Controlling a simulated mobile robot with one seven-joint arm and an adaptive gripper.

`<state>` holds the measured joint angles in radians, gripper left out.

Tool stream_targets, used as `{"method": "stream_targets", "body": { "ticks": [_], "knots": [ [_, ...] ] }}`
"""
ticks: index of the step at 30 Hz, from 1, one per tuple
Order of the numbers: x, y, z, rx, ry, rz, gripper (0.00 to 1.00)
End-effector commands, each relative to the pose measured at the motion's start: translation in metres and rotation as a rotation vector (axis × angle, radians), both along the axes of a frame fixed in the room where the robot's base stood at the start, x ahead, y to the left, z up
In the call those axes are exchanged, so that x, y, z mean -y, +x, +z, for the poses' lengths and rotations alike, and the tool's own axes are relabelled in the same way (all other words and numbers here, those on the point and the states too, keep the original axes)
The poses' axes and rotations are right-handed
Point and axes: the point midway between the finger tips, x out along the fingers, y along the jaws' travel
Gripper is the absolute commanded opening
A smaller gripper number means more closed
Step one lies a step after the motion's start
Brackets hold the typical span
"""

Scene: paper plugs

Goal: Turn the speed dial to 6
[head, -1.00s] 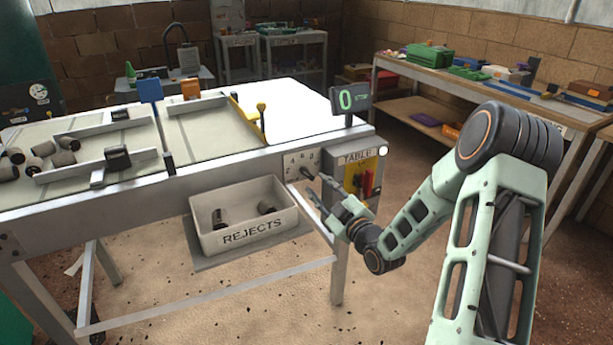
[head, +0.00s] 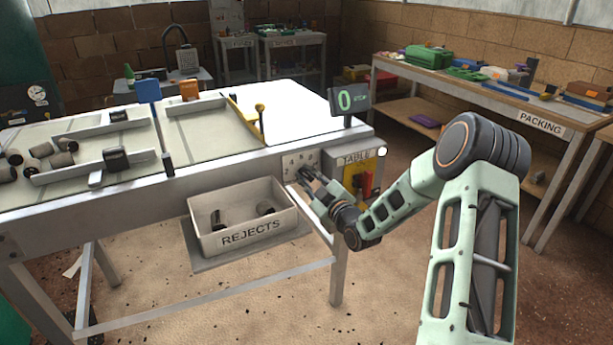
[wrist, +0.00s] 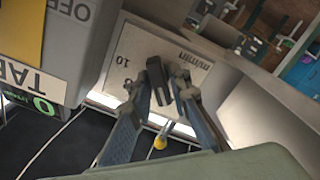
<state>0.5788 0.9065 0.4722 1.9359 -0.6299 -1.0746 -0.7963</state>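The speed dial's dark knob (wrist: 158,80) stands on a pale panel (wrist: 128,50) in the wrist view. The marks 8 and 10 and the print "n/min" show; the other marks are hidden or unclear. My gripper (wrist: 162,84) has one finger on each side of the knob, with the fingers apart. I cannot tell whether they touch it. In the head view my gripper (head: 306,174) is at the lower right of the dial panel (head: 291,162) and covers the knob. The display (head: 348,100) above the table reads 0.
A TABLE switch box (head: 354,157) with a red switch is just right of my gripper. The REJECTS bin (head: 245,238) sits below left. A PACKING bench (head: 540,121) stands at the right.

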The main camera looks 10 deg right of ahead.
Motion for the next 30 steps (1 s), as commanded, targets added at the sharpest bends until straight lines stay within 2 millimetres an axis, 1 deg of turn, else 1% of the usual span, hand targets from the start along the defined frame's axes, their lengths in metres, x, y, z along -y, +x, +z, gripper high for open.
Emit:
{"method": "stream_targets", "body": {
  "ticks": [1, 2, 3, 9, 14, 20, 30],
  "knots": [
    [-0.0001, -0.0001, -0.0001, 0.000, 0.000, 0.000, 0.04],
    [-0.0001, -0.0002, -0.0001, 0.000, 0.000, 0.000, 0.00],
    [-0.0001, -0.0002, -0.0001, -0.001, 0.000, 0.001, 0.00],
    [0.0000, -0.0003, -0.0005, -0.004, 0.009, 0.001, 0.00],
    [0.0002, -0.0002, -0.0009, -0.017, 0.053, 0.000, 0.00],
    [0.0008, -0.0001, -0.0018, -0.056, 0.171, -0.001, 0.00],
    [0.0019, 0.0002, -0.0002, -0.139, 0.429, -0.001, 0.00]
  ]
}}
